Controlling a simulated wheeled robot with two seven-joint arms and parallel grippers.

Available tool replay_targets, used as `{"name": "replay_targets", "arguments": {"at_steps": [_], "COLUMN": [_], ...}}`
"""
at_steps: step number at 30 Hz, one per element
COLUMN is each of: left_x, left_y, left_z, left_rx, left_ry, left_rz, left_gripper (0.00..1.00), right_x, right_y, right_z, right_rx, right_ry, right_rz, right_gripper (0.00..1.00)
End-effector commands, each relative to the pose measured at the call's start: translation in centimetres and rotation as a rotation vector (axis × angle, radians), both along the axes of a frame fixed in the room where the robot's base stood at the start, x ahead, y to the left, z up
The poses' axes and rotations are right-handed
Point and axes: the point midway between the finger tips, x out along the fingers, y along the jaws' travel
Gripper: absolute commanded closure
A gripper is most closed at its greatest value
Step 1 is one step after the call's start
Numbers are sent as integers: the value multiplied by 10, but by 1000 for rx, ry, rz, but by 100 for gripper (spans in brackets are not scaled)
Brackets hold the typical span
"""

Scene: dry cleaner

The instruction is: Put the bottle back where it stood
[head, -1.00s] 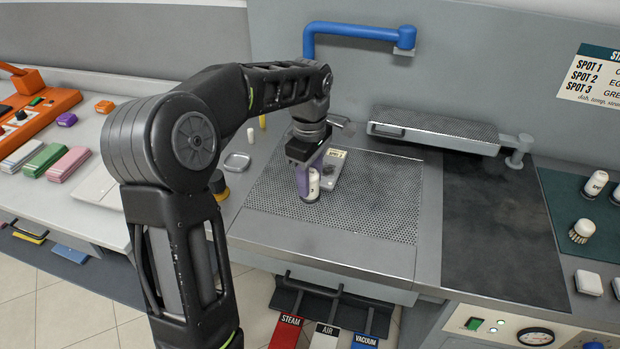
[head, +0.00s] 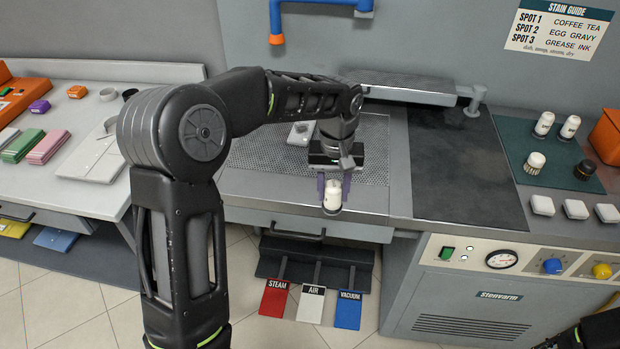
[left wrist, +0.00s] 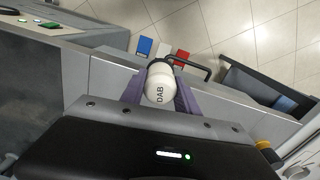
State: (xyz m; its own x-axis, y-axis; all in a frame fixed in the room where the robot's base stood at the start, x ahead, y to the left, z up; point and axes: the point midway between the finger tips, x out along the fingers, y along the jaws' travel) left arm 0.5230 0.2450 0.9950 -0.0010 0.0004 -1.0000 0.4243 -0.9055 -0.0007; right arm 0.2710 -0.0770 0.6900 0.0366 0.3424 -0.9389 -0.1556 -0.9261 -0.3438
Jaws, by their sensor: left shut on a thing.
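My left gripper (head: 333,190) has its purple fingers shut on a white bottle (head: 332,196). The bottle shows a dark band at its lower end in the head view. In the left wrist view the bottle (left wrist: 159,88) sits between the fingers and reads "DAB". The gripper holds it over the front edge of the perforated board (head: 260,184). A dark green mat (head: 518,148) lies at the right, well away from the gripper. Two similar white bottles (head: 544,124) (head: 569,128) stand upright at its back. My right gripper is out of view.
An orange box (head: 607,137) stands behind right. The dark panel (head: 462,165) is clear.

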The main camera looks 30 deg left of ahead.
Motion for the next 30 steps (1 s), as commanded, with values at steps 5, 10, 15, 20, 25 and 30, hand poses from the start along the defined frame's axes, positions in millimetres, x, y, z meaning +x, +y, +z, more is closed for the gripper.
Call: {"name": "replay_targets", "arguments": {"at_steps": [5, 10, 15, 20, 25, 30], "left_x": [4, 4, 4, 5, 9, 25], "left_y": [-36, -48, -47, -48, -60, -107], "left_z": [-17, -20, -21, -20, -20, -20], "left_rx": [-1, 0, -1, -1, -5, -5], "left_ry": [1, -1, -1, -1, -3, -3], "left_rz": [-321, -439, -442, -441, -449, -475], "left_gripper": [100, 100, 100, 100, 100, 100], "right_x": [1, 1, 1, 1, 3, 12], "right_y": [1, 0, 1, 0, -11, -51], "right_z": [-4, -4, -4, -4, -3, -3], "right_rx": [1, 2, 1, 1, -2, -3], "right_ry": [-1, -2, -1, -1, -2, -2], "right_rz": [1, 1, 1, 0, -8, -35], "right_gripper": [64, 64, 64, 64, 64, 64]}}
